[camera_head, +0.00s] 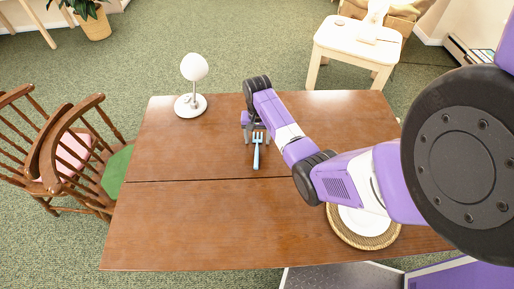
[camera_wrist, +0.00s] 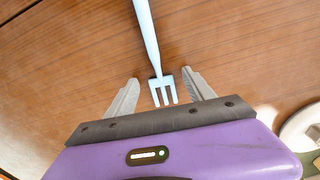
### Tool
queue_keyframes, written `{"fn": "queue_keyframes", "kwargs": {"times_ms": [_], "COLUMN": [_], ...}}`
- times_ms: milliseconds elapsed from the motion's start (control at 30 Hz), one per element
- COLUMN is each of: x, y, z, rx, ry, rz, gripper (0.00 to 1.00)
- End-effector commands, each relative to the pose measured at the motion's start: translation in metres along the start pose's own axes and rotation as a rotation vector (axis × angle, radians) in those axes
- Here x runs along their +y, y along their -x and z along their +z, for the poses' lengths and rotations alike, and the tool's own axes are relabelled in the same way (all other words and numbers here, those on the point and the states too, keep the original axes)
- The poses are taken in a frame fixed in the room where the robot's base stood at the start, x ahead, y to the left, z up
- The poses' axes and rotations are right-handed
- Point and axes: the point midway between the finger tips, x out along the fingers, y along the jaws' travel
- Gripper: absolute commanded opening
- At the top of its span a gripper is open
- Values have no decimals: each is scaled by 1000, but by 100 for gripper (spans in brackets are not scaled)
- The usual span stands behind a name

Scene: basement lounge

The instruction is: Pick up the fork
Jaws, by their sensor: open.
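A light blue fork (camera_head: 257,152) lies on the brown wooden table (camera_head: 180,150), near its middle. Its tines point to the far side of the table and its handle to the near side. My gripper (camera_head: 256,130) is over the tine end of the fork. In the wrist view the fork (camera_wrist: 150,45) runs in from the top, with its tines between the two grey fingers of my gripper (camera_wrist: 160,92). The fingers are apart and do not touch the fork. How high they are above the table I cannot tell.
A white lamp (camera_head: 194,70) stands at the table's far left. A plate on a woven mat (camera_head: 365,241) lies at the near right, partly under my arm. Wooden chairs (camera_head: 85,155) stand at the left. A white side table (camera_head: 355,45) is behind. The table left of the fork is clear.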

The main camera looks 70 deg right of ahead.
Motion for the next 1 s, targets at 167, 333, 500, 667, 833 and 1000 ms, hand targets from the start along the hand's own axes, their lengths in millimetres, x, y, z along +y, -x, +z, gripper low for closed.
{"fn": "queue_keyframes", "kwargs": {"times_ms": [167, 333, 500, 667, 833, 1000], "x": [0, 0, 0, 0, 0, 0], "y": [-2, -2, -2, -2, -2, 6], "z": [0, 0, 0, 0, 0, -1], "rx": [1, 1, 1, 1, 1, 2], "ry": [0, 0, 0, 0, 0, 0], "rz": [-1, -1, -1, -1, -1, -2], "gripper": [62, 46, 13, 0, 0, 0]}}
